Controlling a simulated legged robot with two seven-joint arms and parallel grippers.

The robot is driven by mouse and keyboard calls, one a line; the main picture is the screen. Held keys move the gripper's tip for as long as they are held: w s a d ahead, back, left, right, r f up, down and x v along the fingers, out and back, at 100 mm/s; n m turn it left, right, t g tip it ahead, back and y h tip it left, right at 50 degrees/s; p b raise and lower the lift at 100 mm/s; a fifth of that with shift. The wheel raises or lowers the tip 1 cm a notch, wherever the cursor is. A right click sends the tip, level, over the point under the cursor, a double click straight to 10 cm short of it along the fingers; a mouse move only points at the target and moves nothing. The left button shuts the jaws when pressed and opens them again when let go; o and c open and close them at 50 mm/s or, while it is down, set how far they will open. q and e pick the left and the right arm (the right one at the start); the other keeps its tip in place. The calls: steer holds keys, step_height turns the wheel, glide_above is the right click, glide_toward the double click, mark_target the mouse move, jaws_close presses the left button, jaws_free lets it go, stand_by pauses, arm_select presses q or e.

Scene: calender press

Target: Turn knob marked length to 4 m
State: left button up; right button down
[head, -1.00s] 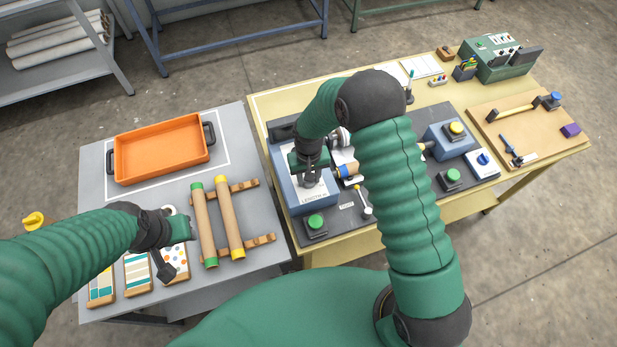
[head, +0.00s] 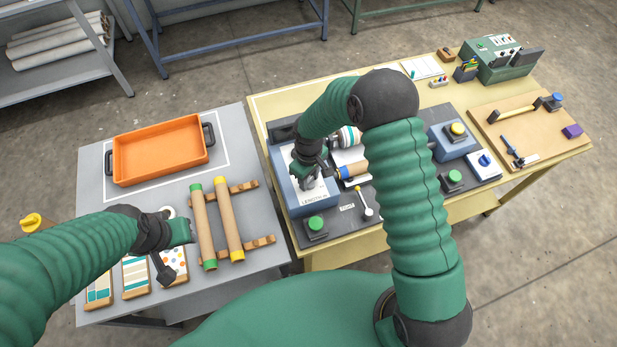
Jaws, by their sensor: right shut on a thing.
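The length panel is the white top of a blue-grey box (head: 297,206) at the left end of the press, with the printed word LENGTH partly showing. My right gripper (head: 308,184) points down onto this panel and is shut on the length knob, which the fingers and wrist almost wholly hide. The knob's pointer and most of the scale marks cannot be read. My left gripper (head: 172,272) hangs over the pattern boards on the grey table, apart from the press; its fingers are too unclear to tell their opening.
A roll with a blue end (head: 349,171) lies close to the right of my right gripper. The orange tray (head: 160,152) and two rolls (head: 229,215) are on the grey table.

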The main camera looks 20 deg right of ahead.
mark_target(309, 180)
steer(key=shift+w+r, duration=0.2)
steer(key=shift+w, duration=0.05)
steer(key=c, duration=1.1)
jaws_free()
steer(key=shift+o, duration=1)
steer(key=shift+s+f, duration=0.1)
steer(key=shift+s, duration=0.05)
step_height(309, 180, up, 17)
steer(key=b, duration=0.2)
steer(key=shift+b, duration=0.4)
steer(key=shift+s+f, duration=0.1)
steer(key=shift+f, duration=0.1)
steer(key=s+d+f+m+t+b, duration=0.1)
steer(key=s+d+f+m+b, duration=0.1)
steer(key=s, duration=0.5)
steer(key=s+d+f+m+t+b, duration=0.1)
steer(key=s+d+f+m+b, duration=0.2)
steer(key=s+f, duration=0.3)
steer(key=shift+s+d+m+t, duration=0.15)
steer(key=shift+s+m+t, duration=0.15)
steer(key=shift+s+m, duration=0.5)
